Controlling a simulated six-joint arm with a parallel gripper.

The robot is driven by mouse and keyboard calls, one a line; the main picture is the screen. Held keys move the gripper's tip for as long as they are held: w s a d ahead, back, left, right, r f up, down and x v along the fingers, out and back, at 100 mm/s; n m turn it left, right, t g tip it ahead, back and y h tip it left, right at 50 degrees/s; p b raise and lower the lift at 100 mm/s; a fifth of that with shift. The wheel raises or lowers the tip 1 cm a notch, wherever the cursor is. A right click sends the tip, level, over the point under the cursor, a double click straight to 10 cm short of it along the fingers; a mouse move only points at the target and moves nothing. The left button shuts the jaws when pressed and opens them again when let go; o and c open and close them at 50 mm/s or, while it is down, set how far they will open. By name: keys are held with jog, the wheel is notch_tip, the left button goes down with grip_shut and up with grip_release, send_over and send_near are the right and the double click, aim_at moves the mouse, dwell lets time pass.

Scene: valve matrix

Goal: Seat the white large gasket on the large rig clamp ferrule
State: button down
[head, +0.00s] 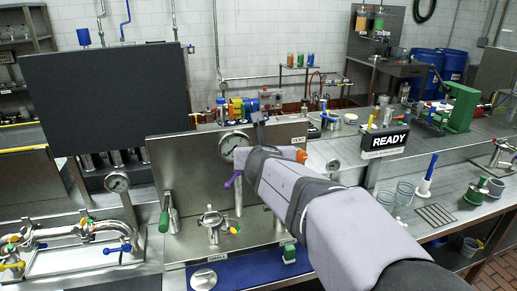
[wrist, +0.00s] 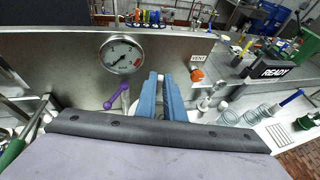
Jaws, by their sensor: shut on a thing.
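My gripper (wrist: 160,78) shows in the wrist view as two blue fingers close together, in front of the steel rig panel. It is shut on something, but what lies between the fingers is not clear. A small pale edge (wrist: 132,108) shows just left of the fingers; I cannot tell whether it is the white large gasket. In the head view my arm comes in from the lower right and covers much of the rig's right side. The large rig clamp ferrule is not clearly seen; my arm or fingers probably hide it.
A pressure gauge (head: 235,146) and a purple-handled valve (wrist: 117,98) stand left of the fingers. An orange knob (wrist: 197,75) under the VENT label is on the right. A small clamp fitting (head: 212,224) and a green-handled valve (head: 168,212) stand further left.

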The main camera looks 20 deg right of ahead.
jog(key=shift+w+d+f+n+t+y+b, duration=0.15)
jog(key=shift+w+d+f+n+y+b, duration=0.65)
jog(key=shift+f, duration=1.6)
jog(key=shift+w+d+f+n+t+y+b, duration=0.15)
jog(key=shift+w+d+f+y+b, duration=0.6)
jog(key=shift+w+d+f, duration=1.25)
jog(key=shift+w+d+f+n+t+y+b, duration=0.1)
jog(key=shift+w+d+f+n+y+b, duration=0.75)
jog(key=shift+f, duration=1.9)
jog(key=shift+s+d+f+m+h+b, duration=0.15)
jog(key=shift+f+m+h+b, duration=0.15)
jog(key=shift+b, duration=0.2)
jog(key=shift+f+b, duration=3.1)
jog(key=shift+b, duration=0.2)
jog(key=c, duration=1.8)
grip_release()
jog(key=shift+f, duration=0.1)
